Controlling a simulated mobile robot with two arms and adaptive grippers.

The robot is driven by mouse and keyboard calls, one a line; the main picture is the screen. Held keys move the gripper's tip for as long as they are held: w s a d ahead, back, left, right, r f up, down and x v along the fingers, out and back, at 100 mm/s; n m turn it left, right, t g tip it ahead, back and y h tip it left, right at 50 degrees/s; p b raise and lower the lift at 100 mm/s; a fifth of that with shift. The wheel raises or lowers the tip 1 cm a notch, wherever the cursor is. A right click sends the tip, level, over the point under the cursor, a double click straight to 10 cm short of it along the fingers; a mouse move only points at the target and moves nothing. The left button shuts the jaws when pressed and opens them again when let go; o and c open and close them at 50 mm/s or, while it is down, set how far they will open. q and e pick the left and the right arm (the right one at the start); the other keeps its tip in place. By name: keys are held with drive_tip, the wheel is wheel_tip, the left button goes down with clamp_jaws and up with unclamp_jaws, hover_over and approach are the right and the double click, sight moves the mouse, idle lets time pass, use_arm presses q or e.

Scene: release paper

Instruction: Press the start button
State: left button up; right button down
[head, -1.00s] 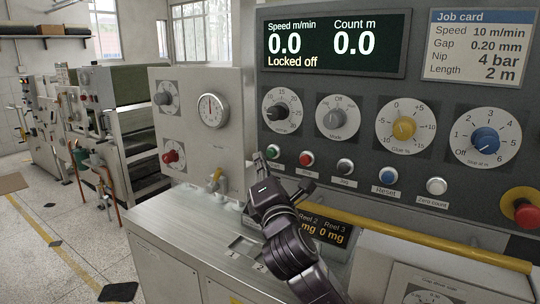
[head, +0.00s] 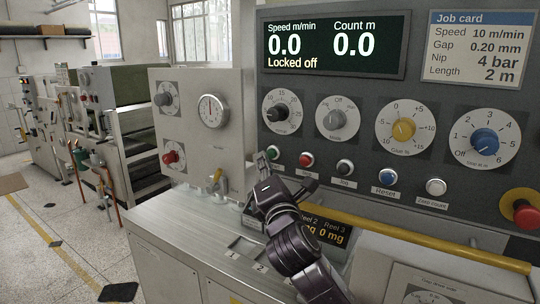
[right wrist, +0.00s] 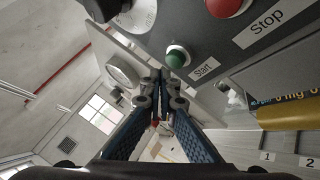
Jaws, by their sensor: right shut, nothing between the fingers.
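The green start button (head: 273,152) sits at the left end of the button row on the grey control panel. In the right wrist view the green button (right wrist: 177,57), labelled "Start", is just beyond my fingertips. My right gripper (head: 262,160) is shut and empty, its tips close below and left of the button in the head view. In the right wrist view the shut fingertips (right wrist: 161,76) point at the button's lower left side. I cannot tell whether they touch it. My left gripper is not in view.
The red stop button (head: 306,160) is just right of the start button. A yellow rail (head: 430,244) runs below the panel. A red emergency knob (head: 525,212) is at far right. The display (head: 333,43) reads "Locked off".

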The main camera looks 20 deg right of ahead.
drive_tip(key=shift+w, duration=0.1)
idle(0.6)
drive_tip(key=shift+w+d+p, duration=0.15)
drive_tip(key=shift+d+p, duration=0.15)
drive_tip(key=shift+d, duration=0.05)
drive_tip(key=shift+w+d, duration=0.3)
drive_tip(key=shift+d, duration=0.05)
idle(0.8)
drive_tip(key=shift+a+r, duration=0.1)
drive_tip(key=shift+s+a+p, duration=0.4)
drive_tip(key=shift+s+a, duration=0.15)
drive_tip(key=shift+a, duration=0.1)
